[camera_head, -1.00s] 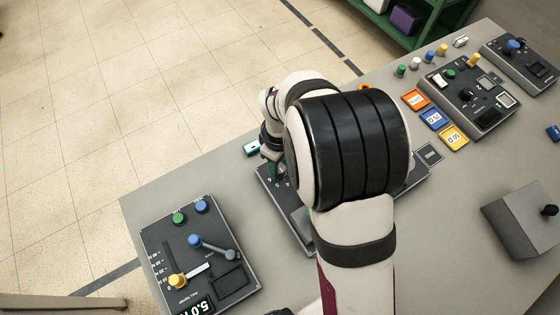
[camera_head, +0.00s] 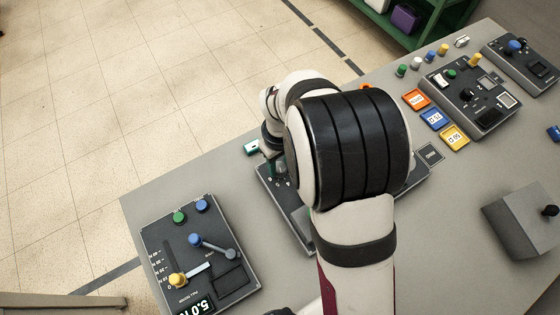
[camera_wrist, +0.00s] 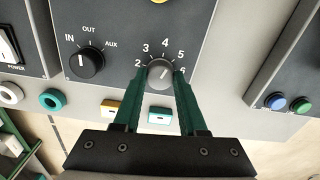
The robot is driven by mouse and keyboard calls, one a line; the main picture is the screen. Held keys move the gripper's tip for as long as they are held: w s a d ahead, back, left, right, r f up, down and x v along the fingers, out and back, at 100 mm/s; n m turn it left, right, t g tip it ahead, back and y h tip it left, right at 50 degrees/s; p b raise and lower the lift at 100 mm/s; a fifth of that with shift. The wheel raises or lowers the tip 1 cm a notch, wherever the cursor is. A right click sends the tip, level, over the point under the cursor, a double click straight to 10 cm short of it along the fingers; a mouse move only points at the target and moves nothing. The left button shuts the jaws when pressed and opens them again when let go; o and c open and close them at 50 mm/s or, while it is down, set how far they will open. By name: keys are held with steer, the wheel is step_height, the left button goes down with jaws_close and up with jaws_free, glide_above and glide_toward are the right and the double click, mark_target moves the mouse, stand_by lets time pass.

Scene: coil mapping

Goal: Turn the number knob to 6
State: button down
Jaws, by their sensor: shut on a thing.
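The number knob (camera_wrist: 160,74) is a grey round dial on a dark panel in the wrist view, with the numbers 2 to 6 showing around it. Its white pointer mark is small and seems to point up, slightly right; I cannot tell the exact number. My gripper (camera_wrist: 161,78) has its two green fingers on either side of the knob, shut on it. The right finger lies close to the 6. In the head view my arm hides the knob and most of its panel (camera_head: 297,215); only the panel's edges show.
A selector knob (camera_wrist: 87,63) marked IN, OUT and AUX is left of the number knob, with a power switch (camera_wrist: 9,45) farther left. In the head view a slider panel (camera_head: 230,270) stands at lower left and another control panel (camera_head: 455,108) at upper right.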

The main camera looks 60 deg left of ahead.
mark_target(280, 167)
steer(key=m, duration=1.1)
steer(key=shift+s+m, duration=0.1)
steer(key=shift+m, duration=0.3)
stand_by(0.4)
steer(key=shift+c, duration=2.3)
jaws_free()
step_height(280, 167, up, 16)
